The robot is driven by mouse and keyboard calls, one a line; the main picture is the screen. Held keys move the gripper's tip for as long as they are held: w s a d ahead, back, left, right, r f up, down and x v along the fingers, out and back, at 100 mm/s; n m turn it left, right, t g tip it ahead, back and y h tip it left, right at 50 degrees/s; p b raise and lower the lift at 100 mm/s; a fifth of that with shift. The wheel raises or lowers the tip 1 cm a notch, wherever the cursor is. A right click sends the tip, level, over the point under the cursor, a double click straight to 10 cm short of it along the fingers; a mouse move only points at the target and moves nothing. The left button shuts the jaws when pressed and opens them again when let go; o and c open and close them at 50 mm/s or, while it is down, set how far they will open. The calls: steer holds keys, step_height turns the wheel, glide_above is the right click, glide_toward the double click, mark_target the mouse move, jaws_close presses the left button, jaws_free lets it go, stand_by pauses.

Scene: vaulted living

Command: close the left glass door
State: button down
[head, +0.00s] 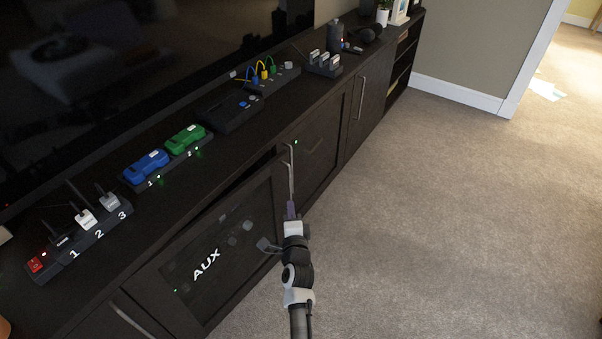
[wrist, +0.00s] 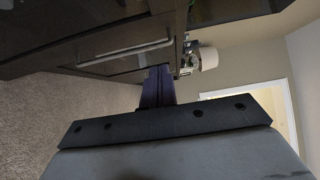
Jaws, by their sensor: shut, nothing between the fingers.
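The left glass door (head: 232,250) is a dark-framed pane in the low black cabinet, with "AUX" lettering showing through it. It stands ajar: a dark gap shows along its top, widest towards its right end. A slim metal handle (head: 291,172) is near its right edge. My gripper (head: 291,207) is shut and empty, at the door's right edge just below the handle. In the wrist view, the purple fingers of my gripper (wrist: 157,88) are together, near a dark door face with a long metal handle (wrist: 125,51). I cannot tell whether the fingertips touch the door.
The right glass door (head: 318,148) is beside it. Open carpet (head: 440,220) lies to the right.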

steer(key=b, duration=0.2)
glide_toward(277, 170)
steer(key=w+d, duration=0.3)
steer(key=shift+w+a+r+p, duration=0.15)
steer(key=shift+w+a+p, duration=0.6)
steer(key=shift+w+a, duration=0.6)
steer(key=shift+a, duration=0.3)
steer(key=shift+w, duration=0.1)
